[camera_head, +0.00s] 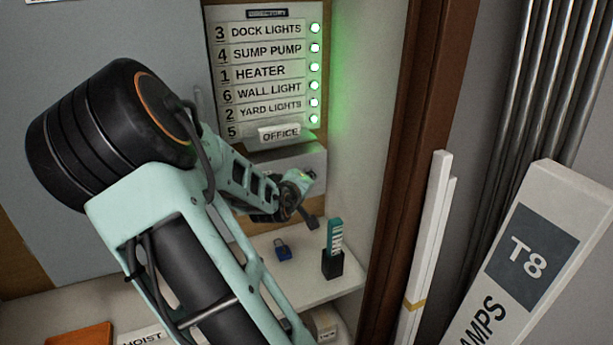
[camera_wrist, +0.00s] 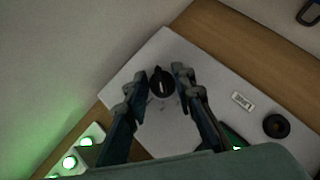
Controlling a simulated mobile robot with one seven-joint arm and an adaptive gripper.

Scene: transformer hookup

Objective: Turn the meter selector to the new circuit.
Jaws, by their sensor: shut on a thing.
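The meter selector (camera_wrist: 161,84) is a round black knob with a pale pointer mark, on a light grey panel (camera_wrist: 158,48) in the wrist view. My gripper (camera_wrist: 160,80) has one finger on each side of the knob and is shut on it. In the head view my gripper (camera_head: 297,188) is at the grey box (camera_head: 312,160) below the circuit board (camera_head: 265,70). My gripper and wrist hide the selector there. Any position markings around the knob are too small and dark to read.
The circuit board lists several named circuits with green lamps (camera_head: 315,50) lit; the OFFICE label (camera_head: 279,132) sits askew. A brown post (camera_head: 400,150) and a T8 lamp box (camera_head: 530,255) are right.

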